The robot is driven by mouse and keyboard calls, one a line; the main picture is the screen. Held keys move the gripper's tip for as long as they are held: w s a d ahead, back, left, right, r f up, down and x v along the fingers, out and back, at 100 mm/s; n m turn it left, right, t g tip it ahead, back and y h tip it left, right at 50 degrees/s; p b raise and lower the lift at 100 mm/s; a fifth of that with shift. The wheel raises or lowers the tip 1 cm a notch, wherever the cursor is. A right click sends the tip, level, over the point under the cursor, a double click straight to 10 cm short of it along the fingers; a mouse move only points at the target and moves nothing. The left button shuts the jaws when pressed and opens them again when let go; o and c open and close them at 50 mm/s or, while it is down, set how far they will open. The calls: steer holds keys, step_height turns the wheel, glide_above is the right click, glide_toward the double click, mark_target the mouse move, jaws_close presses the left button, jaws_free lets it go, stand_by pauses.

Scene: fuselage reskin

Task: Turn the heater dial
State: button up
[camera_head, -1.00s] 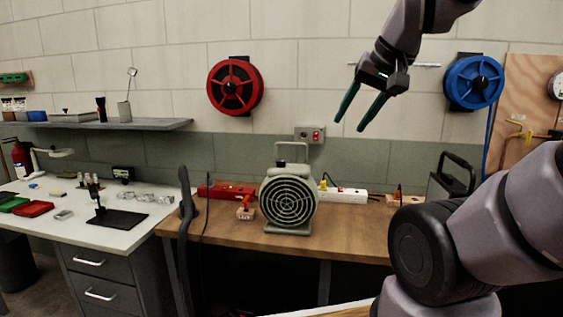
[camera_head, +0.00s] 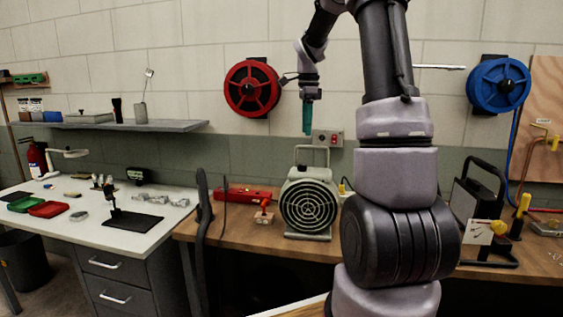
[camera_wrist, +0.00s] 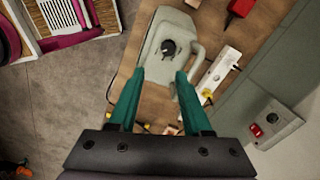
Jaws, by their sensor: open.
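The heater (camera_head: 309,203) is a grey-beige box with a round black grille on its front and a handle on top, standing upright on the wooden bench. Its black dial (camera_wrist: 168,47) shows on the heater's top in the wrist view; in the head view I cannot make out the dial. My gripper (camera_head: 307,131) points down above the heater, clear of it. In the wrist view my green fingers (camera_wrist: 160,75) are spread apart with nothing between them, and the dial lies beyond their tips.
A red-buttoned wall box (camera_head: 328,139) is behind the heater. A white power strip (camera_wrist: 222,67) lies beside it. A red tool (camera_head: 243,193) is on the bench (camera_head: 228,234) to the left. Red (camera_head: 252,88) and blue (camera_head: 498,84) hose reels hang on the wall.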

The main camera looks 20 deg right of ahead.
mark_target(302, 164)
steer(key=shift+m, duration=0.6)
steer(key=f, duration=0.4)
steer(key=w+f, duration=0.1)
steer(key=f, duration=0.3)
steer(key=w+f, duration=0.1)
steer(key=f, duration=0.3)
steer(key=shift+a+f, duration=0.15)
steer(key=shift+f, duration=0.15)
jaws_close()
